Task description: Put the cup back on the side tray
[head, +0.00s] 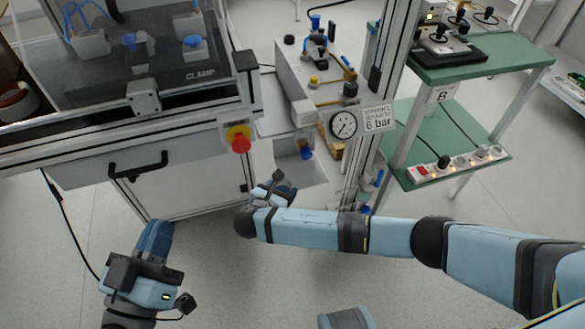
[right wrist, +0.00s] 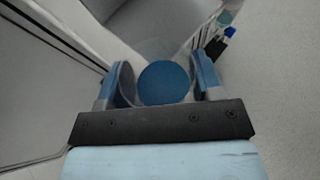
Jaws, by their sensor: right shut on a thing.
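In the right wrist view a round blue cup (right wrist: 165,82) sits between the two finger pads of my right gripper (right wrist: 163,85), which is shut on it. In the head view my right gripper (head: 273,188) is low beside the machine, near the front edge of the pale side tray (head: 300,172). The cup is hard to make out there. A small blue item (head: 306,153) shows at the tray's back; I cannot tell what it is. My left gripper (head: 154,238) points toward the cabinet front, away from the tray; its fingertips are not clear enough to judge.
The machine cabinet has a black handle (head: 138,163) and a red stop button (head: 240,143). A green cart (head: 450,130) with a power strip (head: 458,163) stands further right. The floor in front is clear.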

